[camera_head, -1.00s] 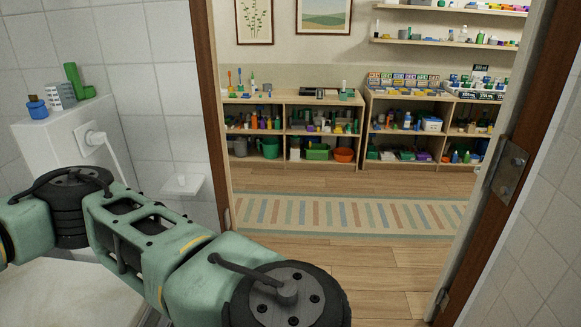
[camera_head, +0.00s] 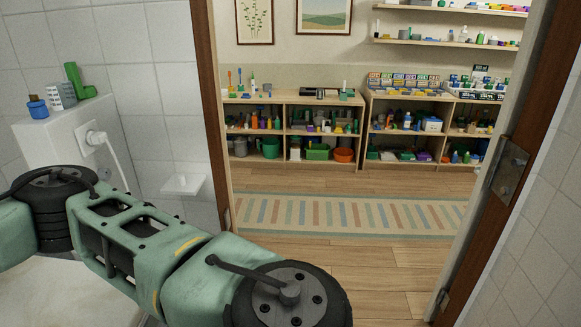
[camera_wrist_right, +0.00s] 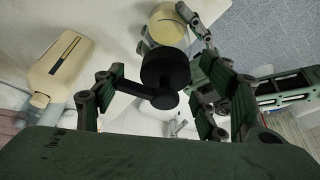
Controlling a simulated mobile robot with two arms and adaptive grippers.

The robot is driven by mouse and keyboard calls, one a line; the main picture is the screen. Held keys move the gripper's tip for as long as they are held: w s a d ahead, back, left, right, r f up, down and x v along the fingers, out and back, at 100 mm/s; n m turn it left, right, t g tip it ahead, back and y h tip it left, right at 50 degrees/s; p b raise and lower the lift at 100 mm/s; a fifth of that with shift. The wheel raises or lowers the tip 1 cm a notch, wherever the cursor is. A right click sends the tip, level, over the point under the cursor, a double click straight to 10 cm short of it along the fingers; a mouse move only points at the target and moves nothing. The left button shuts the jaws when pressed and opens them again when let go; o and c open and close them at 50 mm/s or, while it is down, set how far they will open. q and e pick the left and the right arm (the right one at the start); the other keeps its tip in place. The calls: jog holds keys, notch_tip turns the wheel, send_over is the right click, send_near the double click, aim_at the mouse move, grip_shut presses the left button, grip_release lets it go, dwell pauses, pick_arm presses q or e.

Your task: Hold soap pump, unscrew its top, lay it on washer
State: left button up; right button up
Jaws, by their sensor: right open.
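In the right wrist view the soap pump's black top (camera_wrist_right: 162,75) and its nozzle show between the two spread fingers of my right gripper (camera_wrist_right: 155,100). The right gripper is open; I cannot tell whether a finger touches the top. Behind the top is a pale yellow rounded body (camera_wrist_right: 168,24), which looks like the pump's bottle. Green finger parts of my left gripper (camera_wrist_right: 178,42) flank this body and appear shut on it. Neither gripper shows in the head view. A pale surface in the right wrist view cannot be told for certain as the washer.
A beige object with a dark slot (camera_wrist_right: 62,70) lies left of the right gripper. In the head view a small blue bottle (camera_head: 38,108) and a green item (camera_head: 76,84) stand on a white ledge. A wall soap dish (camera_head: 183,184) is beside the doorway. The striped rug (camera_head: 350,213) lies beyond.

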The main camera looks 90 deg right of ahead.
jog(key=shift+s+a+m+h, duration=0.2)
jog(key=shift+s+m+h, duration=0.1)
jog(key=shift+m, duration=0.7)
jog(key=m, duration=0.2)
jog(key=m+h, duration=0.1)
jog(key=m, duration=0.1)
jog(key=shift+s+a+m+h, duration=0.1)
jog(key=shift+a+m+h, duration=0.1)
jog(key=shift+m+h, duration=0.1)
jog(key=shift+d+m+h, duration=0.1)
jog(key=shift+m+h, duration=0.2)
jog(key=shift+m, duration=0.6)
jog(key=shift+m+h, duration=0.3)
jog(key=shift+m, duration=0.6)
jog(key=m, duration=0.2)
jog(key=m+h, duration=0.1)
jog(key=m, duration=0.1)
jog(key=shift+w+a+m+g, duration=0.2)
jog(key=shift+m+g, duration=0.1)
jog(key=shift+g, duration=0.1)
